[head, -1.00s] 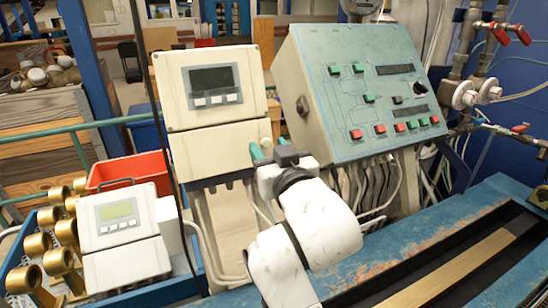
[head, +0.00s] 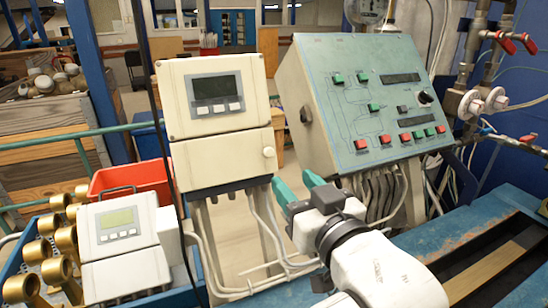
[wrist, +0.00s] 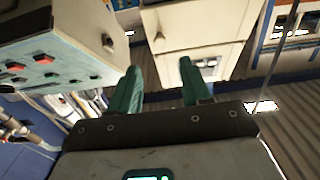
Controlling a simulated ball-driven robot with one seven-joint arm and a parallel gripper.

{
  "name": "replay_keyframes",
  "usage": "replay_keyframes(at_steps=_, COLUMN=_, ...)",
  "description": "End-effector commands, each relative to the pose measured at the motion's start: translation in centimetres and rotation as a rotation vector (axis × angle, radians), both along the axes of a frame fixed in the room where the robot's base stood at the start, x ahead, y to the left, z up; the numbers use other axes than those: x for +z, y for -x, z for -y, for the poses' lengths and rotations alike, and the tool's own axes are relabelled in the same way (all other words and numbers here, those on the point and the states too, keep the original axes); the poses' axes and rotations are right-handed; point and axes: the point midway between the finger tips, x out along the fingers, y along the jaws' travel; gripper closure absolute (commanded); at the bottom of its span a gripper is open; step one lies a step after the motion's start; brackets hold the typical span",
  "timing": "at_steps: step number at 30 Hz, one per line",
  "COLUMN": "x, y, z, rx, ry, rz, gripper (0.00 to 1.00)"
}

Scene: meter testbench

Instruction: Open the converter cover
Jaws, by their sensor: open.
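The cream converter (head: 215,95) with a grey display stands left of centre in the head view. Its lower cover (head: 225,160) looks shut and has a small round knob (head: 268,152) at its right edge. The knob also shows in the wrist view (wrist: 158,37), on a cream box front. My gripper (head: 294,184) has green fingers, open and empty. It is below and to the right of the knob, apart from it in the picture. In the wrist view the open fingers (wrist: 159,70) point toward the cream box.
A green sloped control panel (head: 370,100) with buttons stands right of the converter. A smaller meter (head: 118,228) stands at lower left, by brass fittings (head: 55,260) and a red bin (head: 130,178). Cables hang below the converter. A blue bench (head: 450,222) lies at right.

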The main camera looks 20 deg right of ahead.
Motion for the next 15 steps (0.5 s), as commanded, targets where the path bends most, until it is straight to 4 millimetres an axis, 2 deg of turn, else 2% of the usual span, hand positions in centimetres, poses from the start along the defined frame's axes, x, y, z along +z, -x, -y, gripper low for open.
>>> replay_keyframes(at_steps=9, x=0.2, y=-5.6, z=0.1, rx=-0.002, ry=0.000, rz=-0.001, gripper=0.52)
replay_keyframes(at_steps=15, x=0.2, y=-8.5, z=0.1, rx=-0.002, ry=0.000, rz=0.000, gripper=0.52)
